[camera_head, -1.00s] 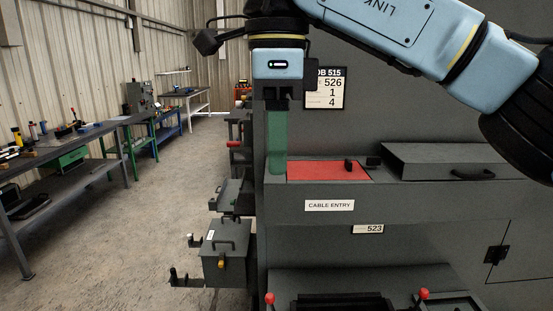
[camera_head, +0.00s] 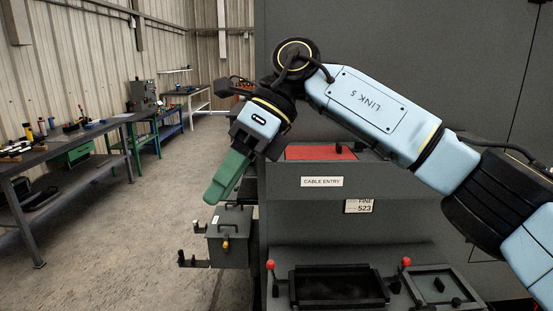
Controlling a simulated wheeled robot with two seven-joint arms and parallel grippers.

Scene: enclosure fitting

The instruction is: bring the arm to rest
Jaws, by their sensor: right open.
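My right arm (camera_head: 365,100) comes in from the right and reaches across the front of the grey enclosure (camera_head: 400,215). My right gripper (camera_head: 216,190) hangs at its end, tilted down and to the left. Its green fingers show nearly side-on, so the gap between them is hard to see; the gripper is open and nothing shows held in it. It is in front of the enclosure's left edge, above a grey box with a handle (camera_head: 229,240). My left gripper is not in view.
A red panel (camera_head: 318,153) lies on the ledge above the "CABLE ENTRY" label (camera_head: 322,182), partly behind my arm. Below is a dark open tray (camera_head: 338,300) between red-knobbed levers (camera_head: 406,262). Workbenches (camera_head: 85,140) stand at the left, with clear floor between.

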